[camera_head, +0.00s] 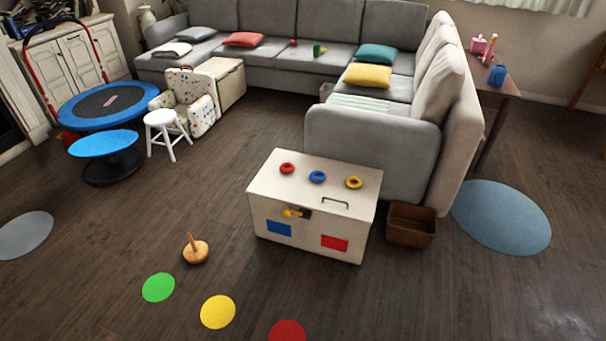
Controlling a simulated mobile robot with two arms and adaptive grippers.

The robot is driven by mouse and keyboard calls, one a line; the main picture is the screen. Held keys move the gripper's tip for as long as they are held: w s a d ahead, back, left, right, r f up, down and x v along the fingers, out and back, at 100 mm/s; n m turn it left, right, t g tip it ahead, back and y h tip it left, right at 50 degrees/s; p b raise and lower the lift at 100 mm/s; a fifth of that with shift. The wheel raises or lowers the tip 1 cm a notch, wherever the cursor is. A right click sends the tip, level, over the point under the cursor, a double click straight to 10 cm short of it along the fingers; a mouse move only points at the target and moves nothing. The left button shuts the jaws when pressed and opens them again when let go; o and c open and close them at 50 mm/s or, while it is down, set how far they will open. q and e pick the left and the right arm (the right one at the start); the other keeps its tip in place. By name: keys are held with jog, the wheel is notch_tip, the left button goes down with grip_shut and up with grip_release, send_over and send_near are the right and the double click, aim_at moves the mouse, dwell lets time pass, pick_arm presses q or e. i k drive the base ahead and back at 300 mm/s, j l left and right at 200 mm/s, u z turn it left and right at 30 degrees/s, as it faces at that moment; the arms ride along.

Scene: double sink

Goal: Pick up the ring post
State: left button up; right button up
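The ring post (195,249) is a small wooden peg on a round, light-wood base. It stands on the dark wood floor, left of the white box, with no ring on it. Three rings lie on top of the white box: a red ring (287,168), a blue ring (317,177) and a yellow ring (354,182). Neither of my grippers shows in the head view.
The white box (262,187) with a handle stands mid-floor. A brown basket (410,226) sits at its right. Green (158,287), yellow (218,312) and red (287,331) discs lie in front. A grey sofa (380,150) stands behind.

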aim_at(196, 252)
jog(key=u, duration=1.1)
jog(key=z, duration=0.3)
jog(key=i+j+z, duration=0.15)
jog(key=j+z, duration=0.15)
jog(key=i+j+z, duration=0.15)
jog(key=j+z, duration=0.2)
jog(key=i+j+z, duration=0.1)
jog(key=j+z, duration=0.2)
jog(key=j, duration=0.1)
